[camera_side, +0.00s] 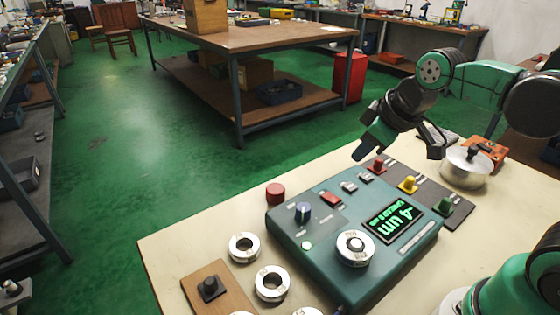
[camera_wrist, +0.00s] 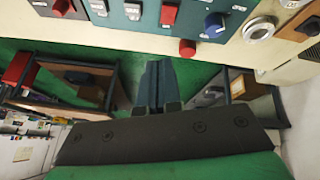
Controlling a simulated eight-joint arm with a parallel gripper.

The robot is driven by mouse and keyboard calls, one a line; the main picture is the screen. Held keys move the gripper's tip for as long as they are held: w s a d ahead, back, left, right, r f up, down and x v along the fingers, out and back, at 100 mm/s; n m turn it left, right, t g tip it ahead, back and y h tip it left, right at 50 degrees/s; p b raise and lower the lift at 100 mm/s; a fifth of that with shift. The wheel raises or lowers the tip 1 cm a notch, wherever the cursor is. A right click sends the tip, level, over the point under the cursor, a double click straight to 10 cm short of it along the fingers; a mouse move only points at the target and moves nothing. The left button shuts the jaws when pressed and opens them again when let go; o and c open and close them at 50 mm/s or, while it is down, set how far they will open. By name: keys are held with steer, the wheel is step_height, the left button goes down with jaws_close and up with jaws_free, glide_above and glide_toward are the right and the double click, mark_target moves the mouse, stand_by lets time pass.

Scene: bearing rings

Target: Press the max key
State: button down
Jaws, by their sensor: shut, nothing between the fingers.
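A teal gauge box (camera_side: 330,262) stands on the cream table with a lit green display (camera_side: 391,221), a dark blue knob (camera_side: 303,212), a red key (camera_side: 331,198) and two pale keys (camera_side: 349,187). Their labels are too small to read, so I cannot tell which is the max key. A metal ring (camera_side: 355,248) sits on the box's front part. My gripper (camera_side: 362,152) is above and behind the box's far edge, apart from the keys. In the wrist view my gripper (camera_wrist: 157,66) is shut and empty; the red key (camera_wrist: 168,15) and pale keys (camera_wrist: 132,10) show beyond it.
A red round button (camera_side: 275,194) stands left of the box. Metal rings (camera_side: 244,248) and a brown block with a black knob (camera_side: 209,288) lie front left. A dark plate with red, yellow (camera_side: 408,184) and green knobs adjoins the box's right. A metal pot (camera_side: 467,168) stands behind.

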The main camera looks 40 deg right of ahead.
steer(key=w+d+r+n+g, duration=0.2)
steer(key=w+d+n+g, duration=0.15)
steer(key=n, duration=0.25)
steer(key=r+n+g, duration=0.1)
steer(key=n+g, duration=0.1)
steer(key=n, duration=0.6)
glide_above(367, 176)
steer(key=shift+r, duration=0.15)
step_height(367, 176, down, 14)
steer(key=shift+a+f, duration=0.1)
steer(key=shift+f, duration=0.75)
steer(key=shift+r, duration=0.15)
